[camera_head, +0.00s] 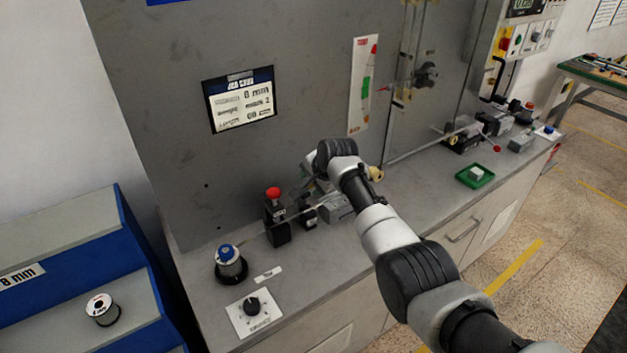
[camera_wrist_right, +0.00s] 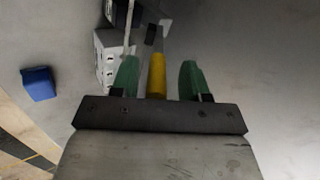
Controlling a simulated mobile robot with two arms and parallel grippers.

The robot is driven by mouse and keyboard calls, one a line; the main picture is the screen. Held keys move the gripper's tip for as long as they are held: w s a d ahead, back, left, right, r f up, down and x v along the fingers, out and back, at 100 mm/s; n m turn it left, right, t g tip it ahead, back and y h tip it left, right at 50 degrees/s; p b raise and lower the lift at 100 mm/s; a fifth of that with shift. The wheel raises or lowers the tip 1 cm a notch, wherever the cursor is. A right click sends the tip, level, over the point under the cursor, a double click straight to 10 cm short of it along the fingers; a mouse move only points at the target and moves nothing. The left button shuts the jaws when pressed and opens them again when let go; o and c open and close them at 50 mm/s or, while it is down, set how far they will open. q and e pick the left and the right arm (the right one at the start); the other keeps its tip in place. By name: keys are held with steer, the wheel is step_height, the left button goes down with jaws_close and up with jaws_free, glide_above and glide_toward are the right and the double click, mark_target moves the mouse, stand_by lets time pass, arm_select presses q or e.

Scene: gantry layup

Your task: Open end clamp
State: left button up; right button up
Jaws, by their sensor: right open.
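In the right wrist view a yellow handle (camera_wrist_right: 156,76) stands between the two green fingertips of my right gripper (camera_wrist_right: 158,80). The gripper is open, with a gap on the handle's right; the handle is nearer the left finger. A pale block with dark holes (camera_wrist_right: 107,58) and a thin rod lie just beyond the left finger. In the head view my right arm reaches over the bench to a grey block (camera_head: 337,209) on the rod line, and its wrist hides most of the gripper. I cannot tell the clamp's jaw state. My left gripper is not in view.
On the bench (camera_head: 420,180) stand a black device with a red button (camera_head: 275,215), a spool with a blue top (camera_head: 230,264), a dial plate (camera_head: 254,311) and a green tray (camera_head: 475,176). A grey panel rises behind. A blue stepped rack (camera_head: 130,235) stands at left.

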steer(key=shift+s+d+r, duration=0.15)
steer(key=shift+s+r, duration=0.1)
steer(key=shift+r, duration=0.25)
steer(key=v, duration=0.9)
steer(key=shift+s+r+b, duration=0.2)
steer(key=shift+b, duration=0.25)
steer(key=shift+d, duration=0.1)
